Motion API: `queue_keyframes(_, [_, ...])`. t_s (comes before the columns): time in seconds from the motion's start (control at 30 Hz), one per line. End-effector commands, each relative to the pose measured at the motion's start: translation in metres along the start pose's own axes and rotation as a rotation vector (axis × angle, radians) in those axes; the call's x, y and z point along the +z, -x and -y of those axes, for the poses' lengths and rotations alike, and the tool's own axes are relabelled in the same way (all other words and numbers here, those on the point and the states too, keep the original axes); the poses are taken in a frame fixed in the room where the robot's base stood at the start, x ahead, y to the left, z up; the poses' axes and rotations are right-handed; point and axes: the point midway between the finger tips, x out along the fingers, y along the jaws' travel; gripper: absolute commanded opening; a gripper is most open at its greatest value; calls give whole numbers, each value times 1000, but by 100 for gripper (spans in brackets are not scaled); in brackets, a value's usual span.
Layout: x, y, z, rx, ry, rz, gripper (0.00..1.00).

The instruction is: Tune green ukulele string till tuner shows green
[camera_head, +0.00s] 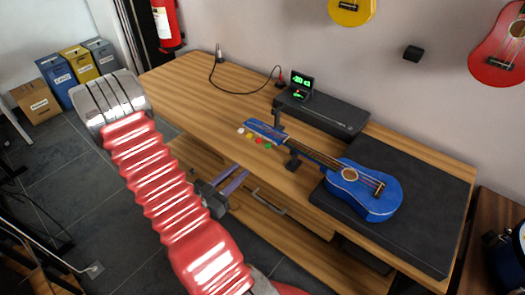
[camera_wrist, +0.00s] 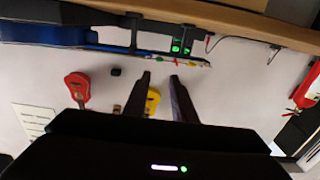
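A blue ukulele (camera_head: 378,207) lies with its body on a black mat and its neck pointing left; it also shows in the wrist view (camera_wrist: 50,33). White, yellow, red and green (camera_head: 267,146) pegs line the near side of its headstock. The tuner (camera_head: 301,84) stands behind the headstock with green marks lit on its dark screen; it shows in the wrist view too (camera_wrist: 182,46). Its reading is too small to make out. My gripper (camera_head: 242,173) is in front of the table edge, short of the pegs. In the wrist view its fingers (camera_wrist: 160,76) are apart with nothing between them.
The wooden table (camera_head: 190,85) has bare top left of the headstock. A black case (camera_head: 335,115) lies behind the neck, and dark stands support the neck. A cable (camera_head: 237,93) runs to the tuner. A drawer handle (camera_head: 268,203) sticks out below the table edge near my gripper.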

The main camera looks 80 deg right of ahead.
Motion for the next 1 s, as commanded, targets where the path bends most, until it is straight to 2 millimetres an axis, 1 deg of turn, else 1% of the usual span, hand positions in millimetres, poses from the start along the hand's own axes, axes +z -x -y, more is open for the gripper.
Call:
queue_keyframes(0.17, [0,-2,0,0,-1,1,24])
queue_keyframes(0.37, [0,-12,0,1,-1,1,24])
queue_keyframes(1.0, [0,-76,0,1,-1,2,24])
